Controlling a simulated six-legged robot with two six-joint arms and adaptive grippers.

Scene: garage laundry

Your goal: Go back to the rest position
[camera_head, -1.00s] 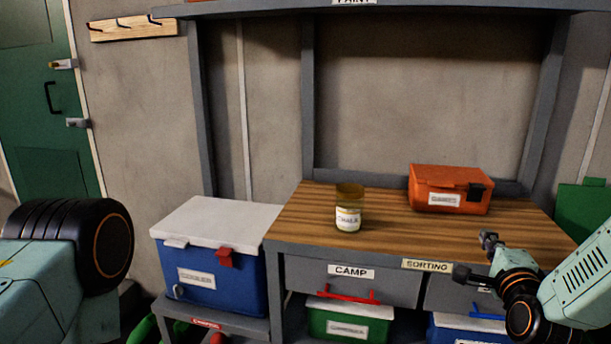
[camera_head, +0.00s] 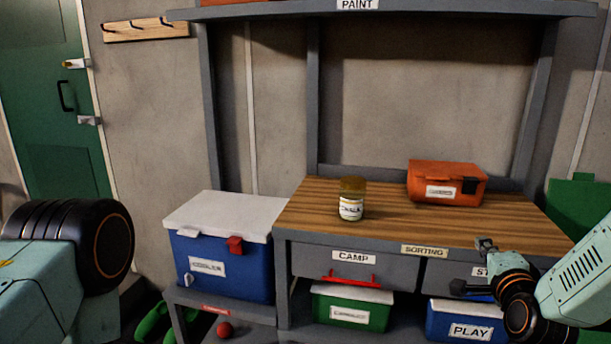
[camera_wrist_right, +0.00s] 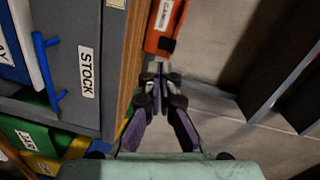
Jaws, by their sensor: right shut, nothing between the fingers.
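My right gripper (camera_head: 463,287) is shut and empty in front of the right-hand drawer of the workbench (camera_head: 303,215). In the right wrist view its fingers (camera_wrist_right: 160,76) meet with nothing between them, beside the bench edge and the STOCK drawer (camera_wrist_right: 88,50). My left arm comes in at the lower left of the head view, but its gripper is out of the picture.
A labelled jar (camera_head: 351,208) and an orange case (camera_head: 447,184) stand on the bench. The CAMP drawer (camera_head: 353,268) looks shut. A blue cooler (camera_head: 220,262) with a white lid stands left. Green (camera_head: 349,315) and blue bins (camera_head: 468,319) sit below.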

